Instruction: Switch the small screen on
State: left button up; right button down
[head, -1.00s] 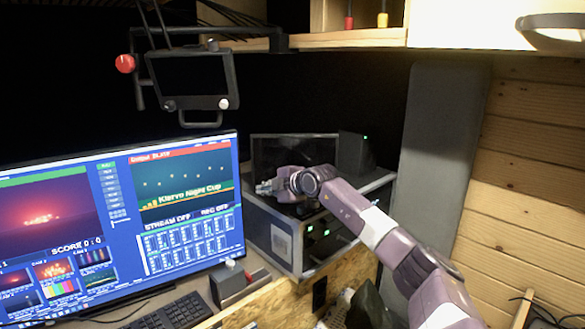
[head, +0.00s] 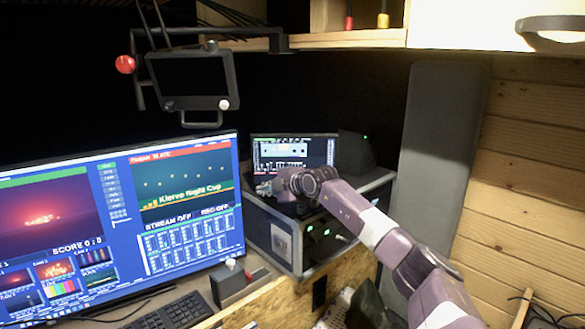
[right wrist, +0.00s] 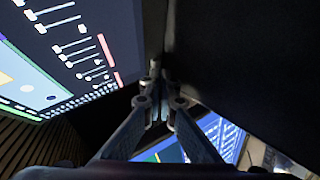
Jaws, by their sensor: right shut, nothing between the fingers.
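The small screen (head: 296,152) stands on top of the rack case beside the large monitor. It is lit and shows a dark mixer-like picture with sliders. My right gripper (head: 264,188) is shut and empty, at the lower left front of the small screen. In the right wrist view the closed fingertips (right wrist: 157,75) are at the right edge of the lit small screen (right wrist: 70,50); I cannot tell whether they touch it. My left gripper is not in view.
The large monitor (head: 190,262) stands to the left, with a keyboard (head: 180,312) below. The rack case (head: 262,240) carries the small screen and a dark box (head: 354,153) with a green light. A dark hanging display (head: 190,78) is above. Wooden wall (head: 530,150) on the right.

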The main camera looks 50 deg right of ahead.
pick_arm(q)
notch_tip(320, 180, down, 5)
jog(key=b, duration=0.4)
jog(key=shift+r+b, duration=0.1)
jog(key=shift+b, duration=0.3)
pick_arm(e)
jog(key=s+a, duration=0.4)
jog(key=shift+a, duration=0.2)
dwell(1.7)
